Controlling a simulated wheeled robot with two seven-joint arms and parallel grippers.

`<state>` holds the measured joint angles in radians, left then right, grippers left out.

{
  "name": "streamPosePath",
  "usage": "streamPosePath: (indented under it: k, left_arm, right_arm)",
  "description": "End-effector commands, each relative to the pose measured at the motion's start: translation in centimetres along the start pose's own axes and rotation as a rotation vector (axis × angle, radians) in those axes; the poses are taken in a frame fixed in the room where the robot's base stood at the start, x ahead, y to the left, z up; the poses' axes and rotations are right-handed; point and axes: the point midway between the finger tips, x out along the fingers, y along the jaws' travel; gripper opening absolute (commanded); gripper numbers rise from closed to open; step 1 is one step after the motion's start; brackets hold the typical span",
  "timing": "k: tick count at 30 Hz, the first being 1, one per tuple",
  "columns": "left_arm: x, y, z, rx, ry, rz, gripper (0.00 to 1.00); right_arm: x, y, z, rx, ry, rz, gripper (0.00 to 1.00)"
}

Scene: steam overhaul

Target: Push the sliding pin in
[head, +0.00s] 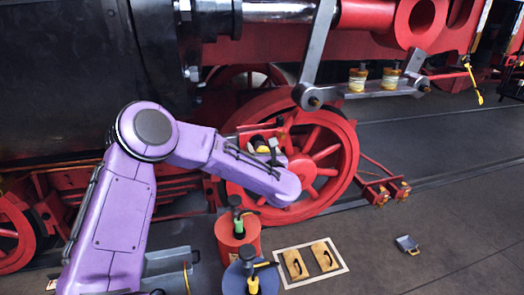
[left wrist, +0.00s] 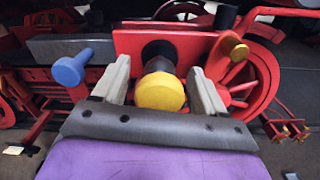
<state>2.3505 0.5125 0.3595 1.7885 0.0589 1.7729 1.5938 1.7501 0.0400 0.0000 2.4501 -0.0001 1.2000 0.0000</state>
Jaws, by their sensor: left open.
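A pin with a round yellow head (left wrist: 161,92) and a dark shaft sticks out of a red plate (left wrist: 203,43) in the left wrist view. I take it for the sliding pin; its yellow also shows small in the head view (head: 262,148). My left gripper (left wrist: 160,68) is open, with one grey finger on each side of the pin. I cannot tell whether the fingers touch it. In the head view the left gripper (head: 266,146) is at the red wheel, partly hidden by my purple arm. My right gripper is not in view.
A blue-headed pin (left wrist: 72,69) is left of the gripper and a brass-coloured knob (left wrist: 239,51) is to its right. The red wheel (head: 345,150) stands behind. Red and blue oil cans (head: 236,233) stand below my arm. The floor at right is mostly clear.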

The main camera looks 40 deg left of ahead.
Motion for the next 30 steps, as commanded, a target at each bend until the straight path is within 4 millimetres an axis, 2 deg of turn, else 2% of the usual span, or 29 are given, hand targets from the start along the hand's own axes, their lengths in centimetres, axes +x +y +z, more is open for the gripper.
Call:
streamPosePath:
  k: [4, 12, 15, 19, 26, 28, 29, 30]
  left_arm:
    - [-1.9, -0.2, -0.3, -0.002, -0.002, -0.004, 0.72]
    - [-8.3, -0.1, -0.4, 0.000, -0.002, -0.003, 0.72]
    - [-9.7, -0.1, -0.2, 0.000, -0.003, -0.003, 0.72]
    - [-10.5, 0.0, -0.1, -0.001, -0.001, 0.000, 0.72]
    - [-10.5, 0.0, 0.0, 0.000, 0.000, 0.000, 0.72]
    - [-10.6, -0.2, -0.7, 0.041, 0.003, -0.012, 0.72]
    - [-10.7, -0.4, -1.6, 0.089, 0.006, -0.027, 0.72]
    - [-10.9, -0.8, -3.4, 0.193, 0.013, -0.056, 0.72]
  right_arm:
    - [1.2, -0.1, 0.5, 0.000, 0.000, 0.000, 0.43]
    - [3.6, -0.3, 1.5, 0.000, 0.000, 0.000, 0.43]
    - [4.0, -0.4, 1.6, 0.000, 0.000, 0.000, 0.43]
    - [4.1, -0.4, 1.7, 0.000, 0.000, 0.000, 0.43]
    - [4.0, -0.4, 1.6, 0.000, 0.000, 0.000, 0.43]
    - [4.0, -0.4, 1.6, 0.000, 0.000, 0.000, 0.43]
    - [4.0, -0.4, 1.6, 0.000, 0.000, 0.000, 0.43]
    - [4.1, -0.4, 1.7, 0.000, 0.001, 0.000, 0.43]
